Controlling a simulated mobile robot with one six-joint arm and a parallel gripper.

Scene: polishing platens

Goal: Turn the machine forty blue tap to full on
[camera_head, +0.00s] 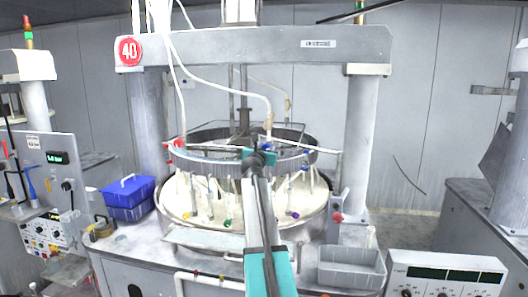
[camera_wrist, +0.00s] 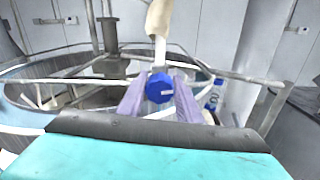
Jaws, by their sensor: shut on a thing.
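The blue tap (camera_wrist: 159,88) shows in the wrist view as a faceted blue knob with a small white mark, at the foot of a pale vertical pipe (camera_wrist: 160,52). My gripper (camera_wrist: 158,95) has its two pale purple fingers closed on the tap, one on each side. In the head view my gripper (camera_head: 260,155) reaches the ring frame over the round platen (camera_head: 215,212) of the machine with the red 40 sign (camera_head: 129,51). The arm and gripper mostly hide the tap there.
A blue basket (camera_head: 128,199) stands left of the platen. A grey tray (camera_head: 350,268) and a white control box (camera_head: 445,275) stand at the front right. Hoses hang from the overhead beam (camera_head: 255,48). Frame bars (camera_wrist: 65,80) lie close around my gripper.

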